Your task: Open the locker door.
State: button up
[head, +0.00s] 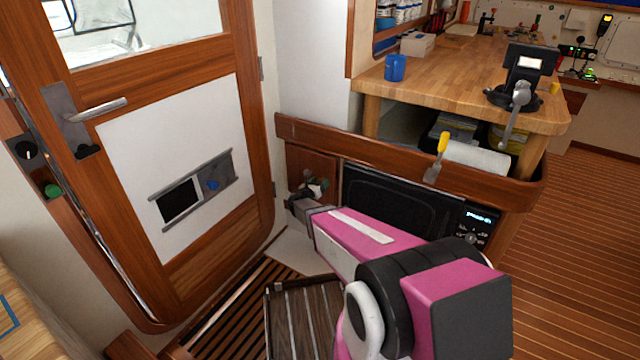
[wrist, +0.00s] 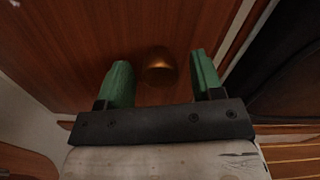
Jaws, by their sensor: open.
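The locker door (head: 310,161) is a small reddish-brown wooden panel under the counter, left of the black oven. It looks closed. In the wrist view the door (wrist: 140,25) fills the upper middle, with a round brass knob (wrist: 160,66) on it. My gripper (head: 310,186) is in front of the door and hides its lower part and the knob in the head view. In the wrist view my gripper's green fingers (wrist: 160,80) are apart, with the knob showing between them. I see no finger touching the knob.
The black oven (head: 400,205) is just right of the locker door. A wooden rail (head: 330,139) runs above it. A large wooden door (head: 165,150) with a metal handle stands at left. A slatted wooden grate (head: 300,320) is below my arm. Open plank floor (head: 590,220) lies at right.

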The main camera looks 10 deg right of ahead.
jog(key=shift+w+d, duration=0.15)
jog(key=shift+w, duration=0.05)
jog(key=c, duration=0.9)
jog(key=shift+c, duration=0.2)
jog(key=s+a+m+g+h, duration=0.2)
jog(key=a+m+g, duration=0.1)
jog(key=a+g, duration=0.1)
jog(key=s+a+m+g+h, duration=0.2)
jog(key=a+m+g+h, duration=0.1)
jog(key=a, duration=0.4)
jog(key=shift+s+g, duration=0.3)
jog(key=shift+g, duration=0.5)
